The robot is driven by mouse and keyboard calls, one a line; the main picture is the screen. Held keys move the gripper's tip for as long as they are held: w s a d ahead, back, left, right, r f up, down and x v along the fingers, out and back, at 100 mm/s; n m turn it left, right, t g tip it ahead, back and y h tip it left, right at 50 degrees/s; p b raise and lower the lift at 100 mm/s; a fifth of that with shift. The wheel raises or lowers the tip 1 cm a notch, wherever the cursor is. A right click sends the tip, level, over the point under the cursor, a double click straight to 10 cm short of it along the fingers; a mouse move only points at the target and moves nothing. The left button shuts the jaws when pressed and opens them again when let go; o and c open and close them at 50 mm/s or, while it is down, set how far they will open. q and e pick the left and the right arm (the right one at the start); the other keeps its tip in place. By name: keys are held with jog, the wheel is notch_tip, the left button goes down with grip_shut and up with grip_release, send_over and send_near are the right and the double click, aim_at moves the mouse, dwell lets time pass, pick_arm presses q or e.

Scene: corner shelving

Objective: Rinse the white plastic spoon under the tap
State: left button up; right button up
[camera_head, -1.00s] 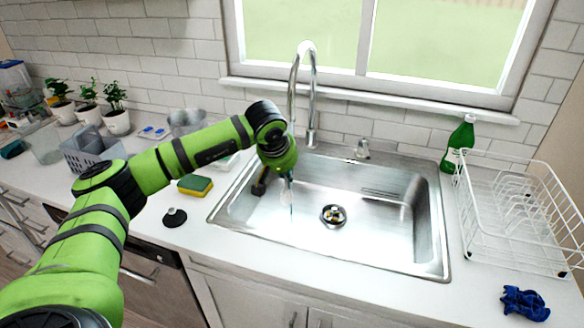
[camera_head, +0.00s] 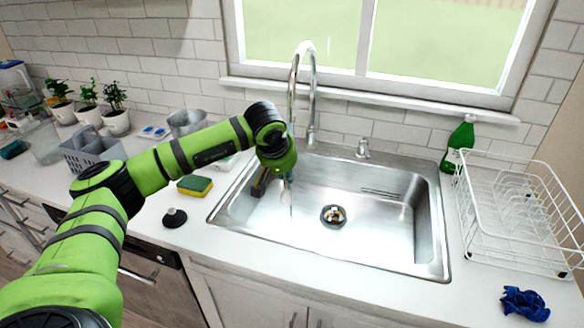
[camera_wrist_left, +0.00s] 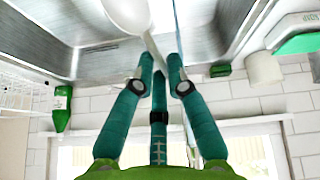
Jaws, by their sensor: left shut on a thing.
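My left gripper (camera_head: 286,178) is over the left part of the steel sink (camera_head: 375,235), below and in front of the tap (camera_head: 312,85). In the left wrist view its teal fingers (camera_wrist_left: 160,66) are shut on the handle of the white plastic spoon (camera_wrist_left: 128,14). The spoon's bowl extends beyond the fingertips, partly cut off by the frame's top edge. A thin water stream (camera_wrist_left: 177,25) runs close beside the spoon; I cannot tell whether it touches it. In the head view the spoon is small and faint below the gripper. My right gripper is not in view.
A yellow-green sponge (camera_head: 195,186) and a black stopper (camera_head: 174,217) lie left of the sink. A green bottle (camera_head: 459,146), a white dish rack (camera_head: 520,205) and a blue cloth (camera_head: 525,304) are at the right.

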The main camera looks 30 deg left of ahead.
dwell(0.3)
pick_arm(q)
jog(key=shift+s+d+r+p, duration=0.2)
jog(key=shift+s+r+p, duration=0.2)
jog(key=shift+s+r, duration=0.45)
jog(key=shift+s+d+r+p, duration=0.15)
jog(key=shift+s+r+p, duration=0.2)
jog(key=shift+s+r, duration=0.45)
jog(key=shift+s+d+r, duration=0.1)
jog(key=shift+s+r, duration=0.1)
jog(key=shift+s, duration=0.25)
jog(key=shift+s+d+r, duration=0.1)
jog(key=shift+s+r, duration=0.1)
jog(key=shift+s, duration=0.2)
